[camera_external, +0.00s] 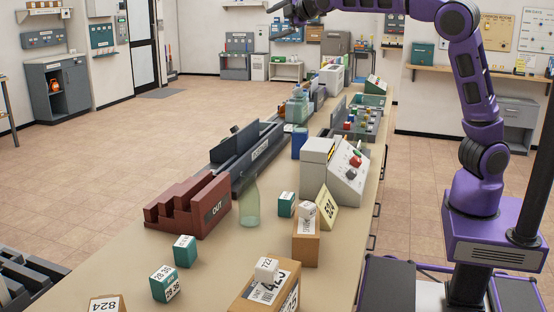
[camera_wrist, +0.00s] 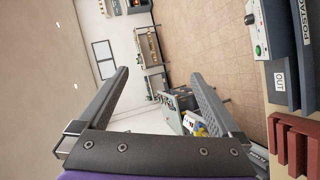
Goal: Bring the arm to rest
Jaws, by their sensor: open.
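My purple arm rises from its base at the right of the external view and reaches left along the top edge. My gripper (camera_external: 284,22) is high up at the top of that view, well above the long table (camera_external: 205,262). In the wrist view my gripper (camera_wrist: 160,85) shows two dark fingers spread wide apart. Nothing is between them. The gripper is open and empty, and it touches nothing.
The table holds a red-brown OUT rack (camera_external: 190,207), a green glass bottle (camera_external: 249,202), a grey button console (camera_external: 335,170), cardboard boxes (camera_external: 306,245) and several teal cubes (camera_external: 165,284). A wall shelf (camera_external: 470,76) runs behind my arm.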

